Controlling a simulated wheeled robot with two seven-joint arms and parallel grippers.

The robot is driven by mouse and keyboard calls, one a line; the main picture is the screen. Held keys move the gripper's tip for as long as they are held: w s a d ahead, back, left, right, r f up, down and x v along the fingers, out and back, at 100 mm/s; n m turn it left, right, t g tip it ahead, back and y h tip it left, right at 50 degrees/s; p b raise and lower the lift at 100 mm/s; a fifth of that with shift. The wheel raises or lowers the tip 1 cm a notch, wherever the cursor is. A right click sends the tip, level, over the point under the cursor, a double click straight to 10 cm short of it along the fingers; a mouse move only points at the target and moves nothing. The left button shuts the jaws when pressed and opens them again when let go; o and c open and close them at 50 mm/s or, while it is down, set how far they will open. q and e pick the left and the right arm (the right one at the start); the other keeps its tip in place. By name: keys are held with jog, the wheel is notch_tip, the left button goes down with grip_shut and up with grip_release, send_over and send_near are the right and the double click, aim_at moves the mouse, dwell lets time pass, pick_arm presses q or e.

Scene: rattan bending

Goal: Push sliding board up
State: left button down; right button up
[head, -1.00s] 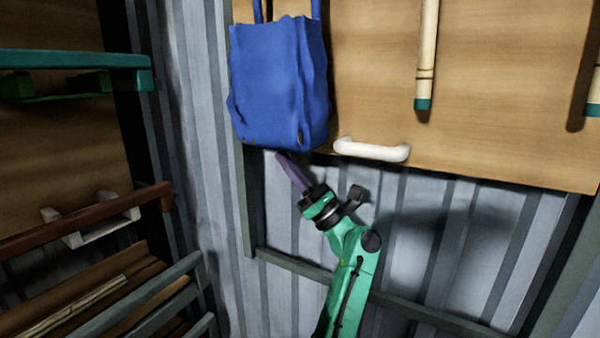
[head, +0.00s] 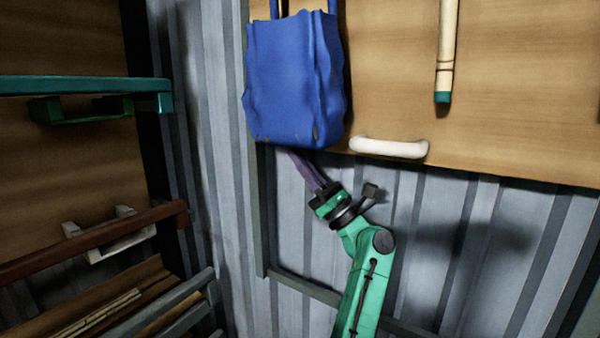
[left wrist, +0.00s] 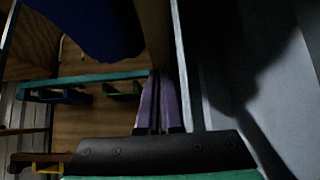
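The sliding board (head: 520,110) is a large upright wooden panel at the upper right of the head view. A white handle (head: 390,148) is fixed near its lower edge. A blue bag (head: 295,80) hangs in front of its left part. My left gripper (head: 298,158) has purple fingers pointing up at the board's lower edge, just under the bag. In the left wrist view the fingers (left wrist: 158,105) lie close together with only a thin dark gap, below the board's edge (left wrist: 154,35). The bag hides the fingertips' contact in part. My right gripper is not in view.
A long cream stick with a teal end (head: 445,60) hangs on the board. At the left stand teal (head: 85,86) and red-brown (head: 90,245) bars and slatted racks. A grey rail (head: 305,287) crosses the corrugated wall below the board.

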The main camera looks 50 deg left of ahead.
pick_arm(q)
notch_tip(320, 180, up, 55)
jog(key=p, duration=2.8)
jog(key=shift+d+f+p, duration=0.15)
jog(key=shift+d+p, duration=0.05)
jog(key=shift+p, duration=0.2)
jog(key=f+b, duration=0.1)
jog(key=d+f+b, duration=0.2)
jog(key=f, duration=0.1)
jog(key=shift+w+f, duration=0.1)
jog(key=shift+w, duration=0.3)
jog(key=b+v, duration=0.5)
jog(key=v, duration=0.5)
jog(key=shift+w+d, duration=0.25)
jog(key=shift+d, duration=0.15)
jog(key=shift+s, duration=0.1)
